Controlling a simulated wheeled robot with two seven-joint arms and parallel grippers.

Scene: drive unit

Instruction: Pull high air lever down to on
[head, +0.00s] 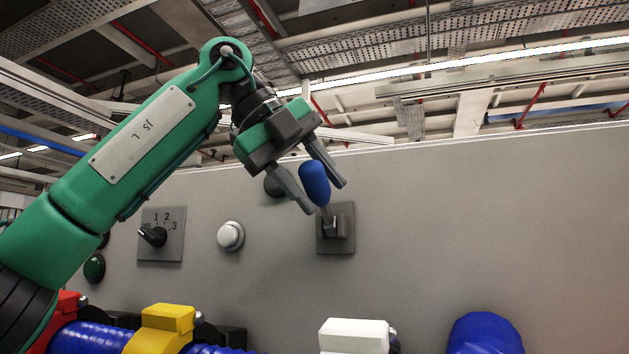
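The air lever (315,184) has a blue knob on a short stem. Its dark square base plate (335,228) is mounted on the grey panel, and the knob tilts up from it. My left gripper (322,197) comes in from the upper left, with its fingers open on either side of the blue knob. I cannot tell whether either finger touches the knob. My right gripper is not in view.
The grey panel (480,220) fills the middle. Left of the lever are a white round button (230,236), a rotary selector (160,235) and a green button (94,268). White (355,335), yellow (168,318) and blue parts line the bottom. The panel's right is clear.

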